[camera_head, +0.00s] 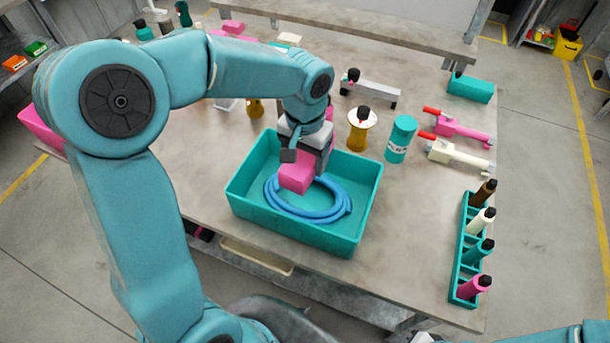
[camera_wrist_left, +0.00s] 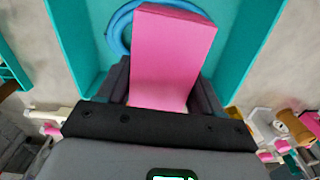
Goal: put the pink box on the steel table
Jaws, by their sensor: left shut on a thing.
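The pink box (camera_head: 296,178) is held in my left gripper (camera_head: 306,160), over the inside of a teal bin. In the left wrist view the pink box (camera_wrist_left: 170,55) sits between the dark fingers of my left gripper (camera_wrist_left: 160,90), which are shut on it. The steel table (camera_head: 205,165) lies under the bin, with a bare grey top. Whether the box touches the blue hose in the bin is hard to tell. My right gripper is not in view.
The teal bin (camera_head: 275,233) holds a coiled blue hose (camera_head: 340,207). Bare tabletop lies between bin and rack.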

